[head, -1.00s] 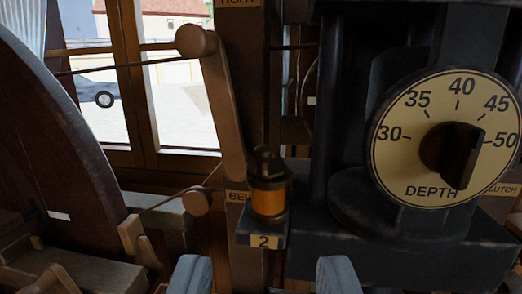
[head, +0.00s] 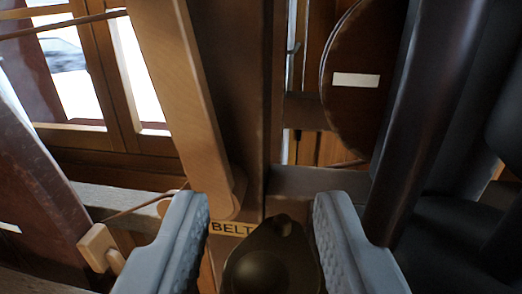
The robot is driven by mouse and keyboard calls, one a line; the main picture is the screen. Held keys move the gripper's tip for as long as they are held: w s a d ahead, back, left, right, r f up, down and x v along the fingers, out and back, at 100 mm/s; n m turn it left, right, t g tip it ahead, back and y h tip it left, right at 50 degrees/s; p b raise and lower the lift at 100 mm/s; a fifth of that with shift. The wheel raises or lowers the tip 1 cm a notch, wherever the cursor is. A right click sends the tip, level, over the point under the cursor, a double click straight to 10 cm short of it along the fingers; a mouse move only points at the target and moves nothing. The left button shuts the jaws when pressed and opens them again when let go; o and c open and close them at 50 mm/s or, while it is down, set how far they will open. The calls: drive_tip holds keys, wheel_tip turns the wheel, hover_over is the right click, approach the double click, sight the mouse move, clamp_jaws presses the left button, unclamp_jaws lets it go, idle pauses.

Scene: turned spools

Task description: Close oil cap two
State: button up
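The dark cap (head: 270,266) of the oil cup shows at the bottom middle of the head view, seen from above. It has a rounded body with a small raised tab at its far end. My gripper (head: 261,225) is open, with one grey finger on the left of the cap and one on the right. Gaps show between the cap and both fingers, so they do not appear to touch it. The amber cup body and the label 2 are out of sight below the cap.
A sign reading BELT (head: 231,229) is behind the cap on the left. A wooden lever (head: 180,100) slants down at left, beside a dark wooden post (head: 238,90). A thick dark column (head: 425,120) stands close on the right. A dark wheel (head: 358,70) is behind.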

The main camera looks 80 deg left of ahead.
drive_tip(key=shift+w+a, duration=0.2)
drive_tip(key=shift+a, duration=0.7)
clamp_jaws()
drive_tip(key=shift+w+d+n+g, duration=0.1)
drive_tip(key=shift+n+g, duration=0.6)
drive_tip(key=shift+g, duration=0.4)
unclamp_jaws()
